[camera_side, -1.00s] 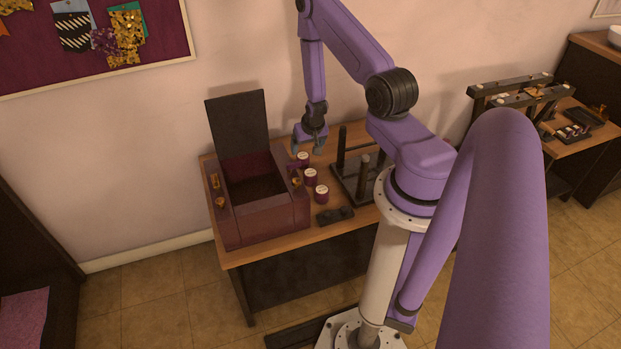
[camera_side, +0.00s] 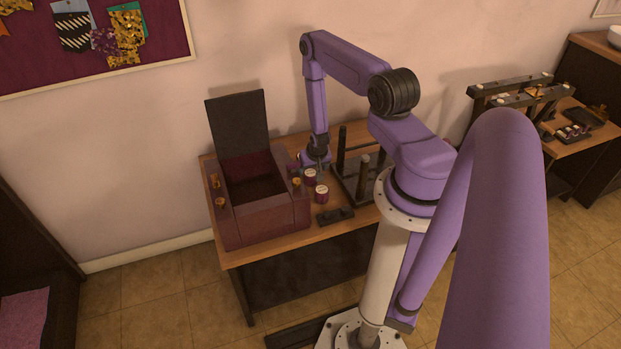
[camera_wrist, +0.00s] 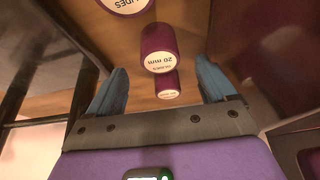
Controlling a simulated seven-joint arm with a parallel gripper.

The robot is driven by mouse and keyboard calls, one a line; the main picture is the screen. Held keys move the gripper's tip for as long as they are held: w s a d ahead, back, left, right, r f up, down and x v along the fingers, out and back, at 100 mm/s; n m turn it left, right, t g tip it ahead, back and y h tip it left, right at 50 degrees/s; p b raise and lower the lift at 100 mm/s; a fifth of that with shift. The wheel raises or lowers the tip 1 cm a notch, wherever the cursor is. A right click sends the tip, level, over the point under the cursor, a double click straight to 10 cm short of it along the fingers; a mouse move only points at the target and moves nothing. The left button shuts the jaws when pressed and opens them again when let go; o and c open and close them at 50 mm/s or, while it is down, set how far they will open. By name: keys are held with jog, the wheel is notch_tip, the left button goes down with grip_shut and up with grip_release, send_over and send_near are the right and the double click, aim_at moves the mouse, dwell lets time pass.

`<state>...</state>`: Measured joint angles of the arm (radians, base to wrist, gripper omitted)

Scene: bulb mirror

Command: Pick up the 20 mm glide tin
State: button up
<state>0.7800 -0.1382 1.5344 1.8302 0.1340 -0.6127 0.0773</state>
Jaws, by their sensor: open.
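The 20 mm tin (camera_wrist: 158,50) is a dark maroon cylinder with a pale printed lid. In the wrist view it stands ahead of my gripper (camera_wrist: 160,72), roughly in line with the gap between the two blue-grey fingers. The fingers are apart and nothing is gripped. In the side view my gripper (camera_side: 315,163) is low over the table, close behind a middle tin (camera_side: 310,174), which seems to be the 20 mm one. Lid print is unreadable there. Another tin (camera_wrist: 167,86) shows between the fingers, and a third lid (camera_wrist: 125,4) is cut off at the top.
A maroon box (camera_side: 268,219) with a raised dark lid stands left of the tins. A dark rack with posts (camera_side: 364,178) stands close on the right. A front tin (camera_side: 321,194) and a small dark object (camera_side: 336,216) are on the wooden table (camera_side: 236,256).

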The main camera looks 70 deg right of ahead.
aim_at(311, 173)
jog(key=shift+x, duration=2.65)
jog(key=c, duration=1.2)
